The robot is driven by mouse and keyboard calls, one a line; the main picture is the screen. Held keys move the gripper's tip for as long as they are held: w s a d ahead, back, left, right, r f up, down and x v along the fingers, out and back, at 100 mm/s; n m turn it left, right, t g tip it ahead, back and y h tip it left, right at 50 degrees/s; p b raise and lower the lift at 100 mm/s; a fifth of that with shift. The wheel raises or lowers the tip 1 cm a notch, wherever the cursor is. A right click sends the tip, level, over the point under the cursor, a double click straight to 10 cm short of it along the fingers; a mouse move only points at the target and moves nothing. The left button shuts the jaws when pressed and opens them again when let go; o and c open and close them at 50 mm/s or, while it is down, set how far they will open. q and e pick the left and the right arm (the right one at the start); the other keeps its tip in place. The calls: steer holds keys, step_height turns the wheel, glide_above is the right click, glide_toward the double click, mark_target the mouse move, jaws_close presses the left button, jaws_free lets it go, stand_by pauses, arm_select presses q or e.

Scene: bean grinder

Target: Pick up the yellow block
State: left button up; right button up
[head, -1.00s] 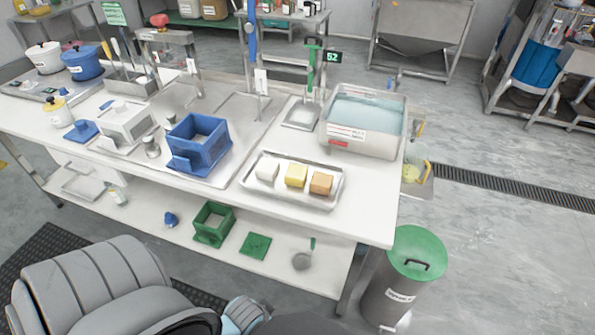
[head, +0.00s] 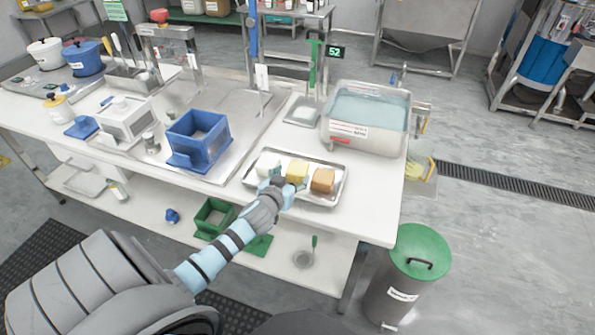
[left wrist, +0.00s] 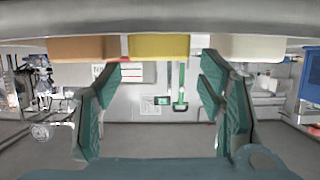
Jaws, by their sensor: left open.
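The yellow block (head: 298,170) sits on a metal tray (head: 327,201), between a white block (head: 268,164) and an orange-brown block (head: 323,181). My left gripper (head: 279,184) is at the tray's near side, in front of the white and yellow blocks, and partly hides them. In the left wrist view the open jaws of the gripper (left wrist: 160,78) stand wide apart with nothing between them. The yellow block (left wrist: 159,47) shows there at the top, centred between the fingers. The orange-brown block (left wrist: 82,49) and white block (left wrist: 255,48) flank it. My right gripper is not visible.
A blue open box (head: 198,142) stands left of the tray. A clear water-filled bin (head: 365,119) stands behind it to the right. A lidded bin (head: 407,270) is on the floor by the table's right end. The tabletop right of the tray is clear.

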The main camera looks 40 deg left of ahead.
mark_target(297, 168)
arm_select(q)
steer(key=b+x, duration=0.1)
steer(key=x, duration=0.5)
steer(key=shift+w, duration=0.15)
steer(key=shift+r, duration=0.15)
steer(key=c, duration=1)
